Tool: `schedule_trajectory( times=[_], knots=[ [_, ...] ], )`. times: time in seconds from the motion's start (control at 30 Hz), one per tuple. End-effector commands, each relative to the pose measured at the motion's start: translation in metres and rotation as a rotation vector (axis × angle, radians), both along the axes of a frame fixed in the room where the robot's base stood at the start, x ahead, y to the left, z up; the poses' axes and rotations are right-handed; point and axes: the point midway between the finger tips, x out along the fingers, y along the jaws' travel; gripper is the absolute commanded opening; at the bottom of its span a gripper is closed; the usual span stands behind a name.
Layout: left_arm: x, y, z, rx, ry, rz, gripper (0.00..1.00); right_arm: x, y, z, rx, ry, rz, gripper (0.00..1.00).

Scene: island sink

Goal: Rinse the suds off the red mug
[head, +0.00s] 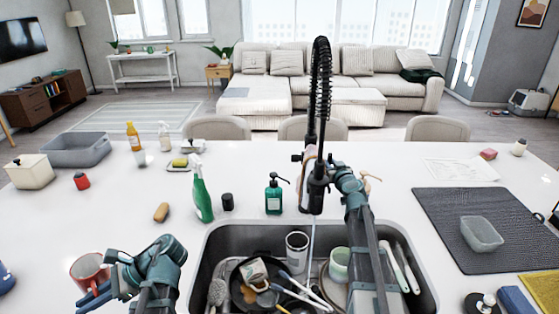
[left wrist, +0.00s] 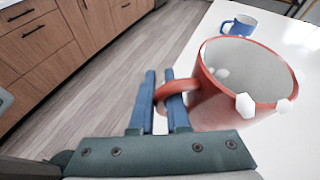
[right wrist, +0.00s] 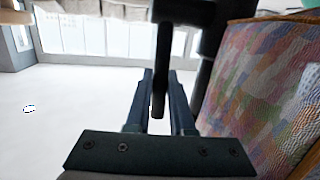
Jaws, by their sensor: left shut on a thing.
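The red mug (head: 90,270) is at the lower left in the head view, left of the sink. In the left wrist view the mug (left wrist: 220,110) shows a pale inside and white suds lumps (left wrist: 244,106) on its rim and wall. My left gripper (head: 112,275) is shut on its handle. The sink (head: 215,240) holds dishes. The black spring faucet (head: 320,100) stands behind it, with a thin pale stream (head: 312,236) below. My right gripper (head: 335,172) is beside the faucet, its fingers apart around a black rod (right wrist: 160,80).
In the sink are a dark pan (head: 238,290), a steel tumbler (head: 297,245) and utensils. A green spray bottle (head: 201,195) and soap dispenser (head: 274,195) stand behind it. A drying mat (head: 455,225) with a clear tub (head: 482,234) lies right. A patterned surface (right wrist: 265,90) is close by my right gripper.

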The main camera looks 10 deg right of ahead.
Motion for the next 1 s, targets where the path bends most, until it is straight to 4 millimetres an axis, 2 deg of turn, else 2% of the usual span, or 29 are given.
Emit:
schedule_trajectory(
  times=[0.03, 0.13, 0.17, 0.57, 0.77, 1.0],
  knots=[
    [0.000, 0.000, 0.000, 0.001, -0.001, 0.000, 0.00, 0.000, 0.000, 0.000, 0.000, 0.000, 0.001, 0.30],
    [0.000, 0.000, 0.000, 0.001, -0.001, 0.000, 0.00, 0.000, 0.000, 0.000, 0.000, 0.000, 0.000, 0.48],
    [0.000, 0.000, 0.000, 0.001, -0.001, 0.000, 0.00, 0.000, 0.000, 0.000, 0.000, 0.000, 0.000, 0.51],
    [0.000, 0.000, 0.001, 0.001, -0.001, 0.000, 0.00, -0.004, 0.000, 0.001, 0.000, 0.000, 0.000, 0.51],
    [0.000, 0.000, 0.004, 0.001, -0.001, 0.000, 0.00, -0.026, 0.002, 0.004, 0.001, -0.001, -0.002, 0.51],
    [0.000, 0.000, 0.010, 0.001, -0.001, 0.000, 0.00, -0.072, 0.006, 0.009, 0.001, 0.000, -0.002, 0.51]
  ],
)
